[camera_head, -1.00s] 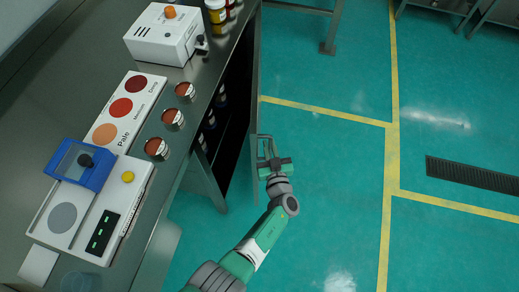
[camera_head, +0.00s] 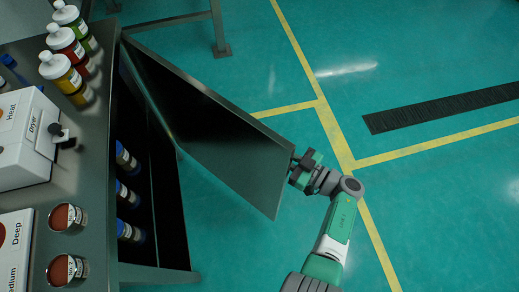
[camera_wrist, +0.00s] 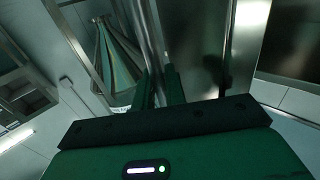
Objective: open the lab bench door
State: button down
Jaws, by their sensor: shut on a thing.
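The lab bench door (camera_head: 215,110) is a dark grey metal panel, swung well out from the bench and hinged at its far end. My gripper (camera_head: 294,165) is at the free edge of the door, on its right side, and is shut on the door's edge or handle; which of these is hard to tell. In the wrist view the two green fingers (camera_wrist: 160,88) stand close together against a metal strip and the door panel (camera_wrist: 195,50).
On the bench top stand a white dryer box (camera_head: 25,140), several capped bottles (camera_head: 62,75) and reddish-brown jars (camera_head: 67,218). The green floor right of the door is clear, with yellow lines (camera_head: 330,130) and a dark grate (camera_head: 440,108). A metal table leg (camera_head: 219,30) stands beyond the door.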

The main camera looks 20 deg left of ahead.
jog(key=shift+w+r, duration=0.15)
jog(key=shift+w, duration=0.05)
jog(key=c, duration=1.6)
grip_release()
jog(key=shift+w+d, duration=0.1)
jog(key=shift+d, duration=0.05)
jog(key=shift+o, duration=0.2)
jog(key=v, duration=0.7)
jog(key=shift+d, duration=0.4)
